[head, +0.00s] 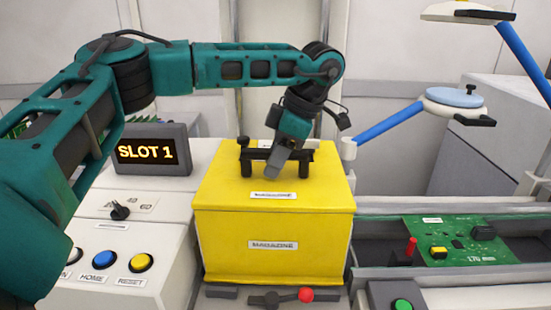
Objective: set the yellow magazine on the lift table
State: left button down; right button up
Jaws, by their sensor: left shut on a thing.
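The yellow magazine (240,235) is a box with a black handle on its top and white labels reading MAGAZINE. It stands upright in the middle of the head view, between the control panel and the conveyor rails. My left gripper (276,160) comes down from above and is shut on the handle of the magazine. The surface under the magazine is mostly hidden by it, so I cannot tell whether the box rests on it or hangs just above. My right gripper is not in view.
A display (152,152) reading SLOT 1 and a white panel with buttons (105,260) stand at the left. A red-knobbed lever (304,295) is in front of the magazine. A green circuit board (450,240) lies on the rails at the right. Blue-armed fixtures (388,125) rise behind.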

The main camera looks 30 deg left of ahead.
pick_arm(q)
jog(key=shift+f, duration=0.4)
dwell(0.3)
jog(key=c, duration=1)
grip_release()
jog(key=shift+o, duration=1.4)
jog(key=shift+f, duration=0.1)
jog(key=shift+s+f, duration=0.1)
jog(key=shift+f, duration=0.1)
jog(key=p+v, duration=0.1)
jog(key=v, duration=1.2)
jog(key=shift+r, duration=0.2)
jog(key=shift+f, duration=0.1)
